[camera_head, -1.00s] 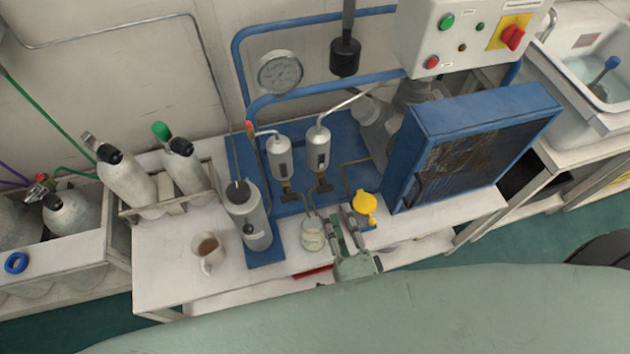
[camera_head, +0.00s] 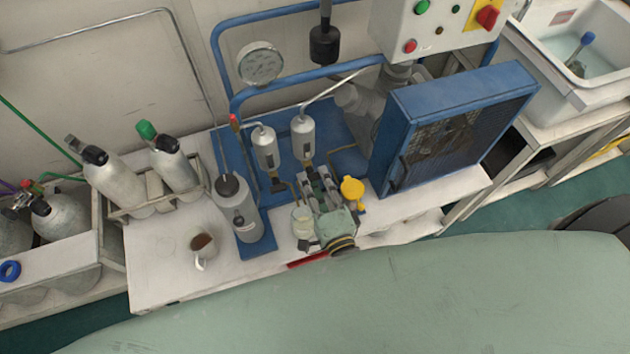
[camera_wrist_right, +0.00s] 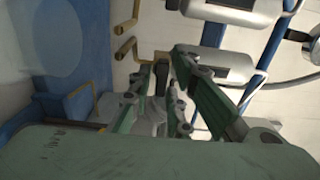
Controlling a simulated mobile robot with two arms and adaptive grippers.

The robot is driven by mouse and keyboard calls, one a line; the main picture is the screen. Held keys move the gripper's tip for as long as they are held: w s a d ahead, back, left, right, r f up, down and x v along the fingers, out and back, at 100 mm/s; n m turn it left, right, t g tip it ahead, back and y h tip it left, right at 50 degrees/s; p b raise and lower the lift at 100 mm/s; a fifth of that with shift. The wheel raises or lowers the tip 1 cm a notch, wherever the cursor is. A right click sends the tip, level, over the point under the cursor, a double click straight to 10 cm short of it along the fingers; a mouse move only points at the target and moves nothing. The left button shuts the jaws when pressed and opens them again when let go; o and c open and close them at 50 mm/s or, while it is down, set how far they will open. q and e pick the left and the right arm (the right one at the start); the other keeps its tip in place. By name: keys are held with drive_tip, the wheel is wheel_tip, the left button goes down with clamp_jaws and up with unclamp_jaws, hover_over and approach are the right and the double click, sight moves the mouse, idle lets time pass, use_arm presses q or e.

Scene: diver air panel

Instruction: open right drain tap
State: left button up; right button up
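Two silver separator bottles hang on the blue panel, the left one (camera_head: 267,150) and the right one (camera_head: 303,137). The left drain tap (camera_head: 277,184) is under the left bottle. The right drain tap (camera_head: 308,160) is under the right bottle, its lower part hidden behind my right gripper (camera_head: 315,176). In the right wrist view, my right gripper (camera_wrist_right: 164,63) has its fingers apart, with a dark tap part (camera_wrist_right: 162,80) and brass fitting between or just beyond the tips. I cannot tell whether they touch. My left gripper is out of view.
A glass jar (camera_head: 302,222) stands just left of my right gripper, and a yellow part (camera_head: 352,189) is close on its right. A blue-framed unit (camera_head: 455,125) stands farther right. A grey cylinder (camera_head: 240,208) and a mug (camera_head: 203,248) are to the left.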

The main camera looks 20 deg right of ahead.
clamp_jaws()
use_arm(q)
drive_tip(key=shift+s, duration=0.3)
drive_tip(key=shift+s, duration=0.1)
use_arm(e)
drive_tip(key=shift+f, duration=0.1)
